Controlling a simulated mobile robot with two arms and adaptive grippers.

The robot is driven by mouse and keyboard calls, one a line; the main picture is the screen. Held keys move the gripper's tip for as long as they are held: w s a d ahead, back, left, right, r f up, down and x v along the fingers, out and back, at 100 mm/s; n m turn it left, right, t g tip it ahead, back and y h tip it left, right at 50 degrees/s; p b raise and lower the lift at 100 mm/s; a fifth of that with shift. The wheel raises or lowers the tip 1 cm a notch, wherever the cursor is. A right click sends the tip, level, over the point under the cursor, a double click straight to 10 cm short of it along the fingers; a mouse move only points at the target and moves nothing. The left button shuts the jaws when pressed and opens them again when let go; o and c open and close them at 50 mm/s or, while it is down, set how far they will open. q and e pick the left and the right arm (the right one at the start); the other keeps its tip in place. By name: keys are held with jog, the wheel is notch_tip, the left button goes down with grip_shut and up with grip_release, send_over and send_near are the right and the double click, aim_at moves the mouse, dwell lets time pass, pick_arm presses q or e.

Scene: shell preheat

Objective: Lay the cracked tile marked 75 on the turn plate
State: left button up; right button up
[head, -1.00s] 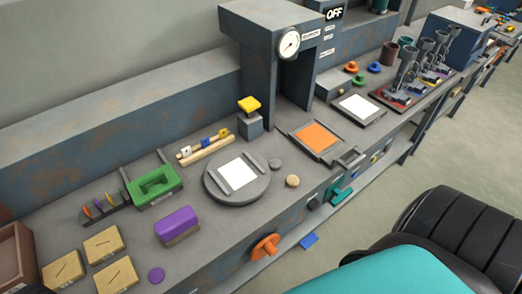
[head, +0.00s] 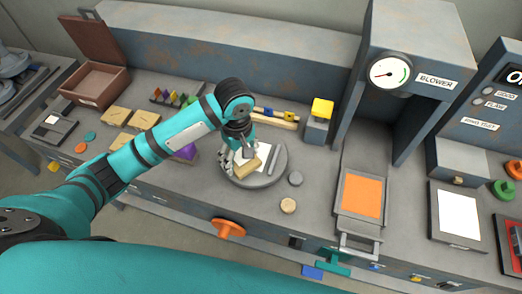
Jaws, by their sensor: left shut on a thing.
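My left gripper (head: 239,155) is over the round grey turn plate (head: 282,169), pointing down. It is shut on a tan tile (head: 247,167), which is at the white pad (head: 263,150) on the plate. I cannot tell whether the tile touches the pad. No number or crack can be read on it, and the fingers cover part of it. More tan tiles with dark line marks, such as this one (head: 117,115), lie on the bench to the left. My right gripper is not in view.
A purple block (head: 187,152) sits left of the plate, partly behind my arm. A yellow-topped post (head: 319,118) and a wooden rack (head: 275,117) stand behind it. The blower housing (head: 420,40) and orange pad (head: 362,196) are to the right.

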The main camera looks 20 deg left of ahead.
pick_arm(q)
jog(key=w+d+r+n, duration=0.2)
jog(key=w+r+n, duration=0.3)
jog(key=w+n, duration=0.1)
jog(key=shift+n, duration=0.4)
notch_tip(320, 180, down, 5)
jog(key=shift+w+a+f+p, duration=0.1)
jog(key=shift+w+p, duration=0.05)
jog(key=shift+p, duration=0.7)
jog(key=shift+f, duration=2.35)
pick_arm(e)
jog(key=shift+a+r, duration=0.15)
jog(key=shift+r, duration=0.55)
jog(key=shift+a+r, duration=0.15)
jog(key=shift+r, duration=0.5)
pick_arm(q)
jog(key=shift+f, duration=0.1)
jog(key=o, duration=1.1)
jog(key=shift+o, duration=1.5)
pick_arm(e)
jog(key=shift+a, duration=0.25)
